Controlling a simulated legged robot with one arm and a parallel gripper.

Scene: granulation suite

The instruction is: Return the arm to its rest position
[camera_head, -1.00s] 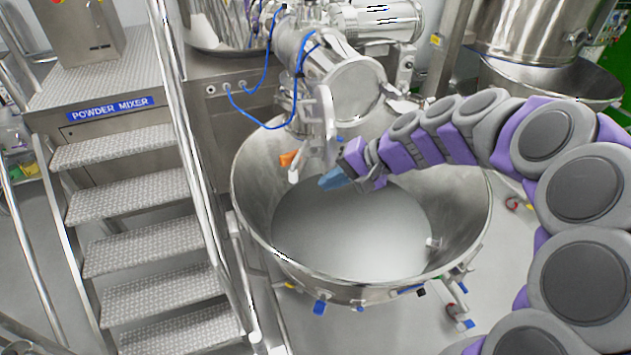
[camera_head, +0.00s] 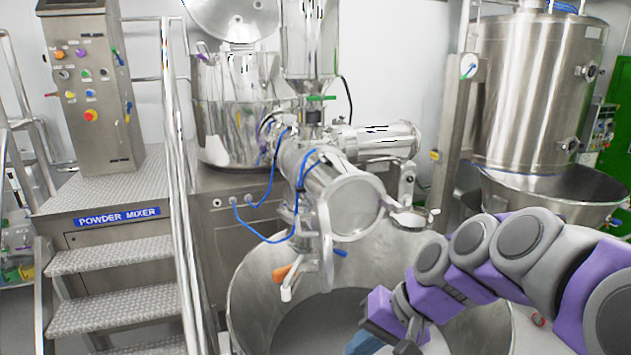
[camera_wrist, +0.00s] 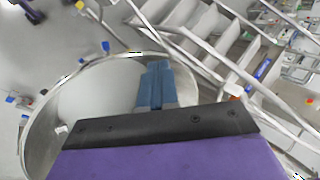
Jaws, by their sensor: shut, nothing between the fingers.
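My purple and grey arm reaches in from the right in the head view. My gripper (camera_head: 362,343) has blue fingers and is partly cut off by the bottom edge there. In the wrist view the blue fingers of my gripper (camera_wrist: 155,84) are together, with nothing between them. The gripper is over the large steel bowl (camera_head: 243,290), whose rim also shows in the wrist view (camera_wrist: 36,130). The arm's base end is out of the picture.
The powder mixer (camera_head: 345,205), with an orange handle (camera_head: 283,272), stands just behind the bowl. Metal steps (camera_head: 110,290) and a handrail (camera_head: 180,200) are at left. A steel vessel (camera_head: 525,95) stands at back right. The wrist view shows open grey floor (camera_wrist: 40,50).

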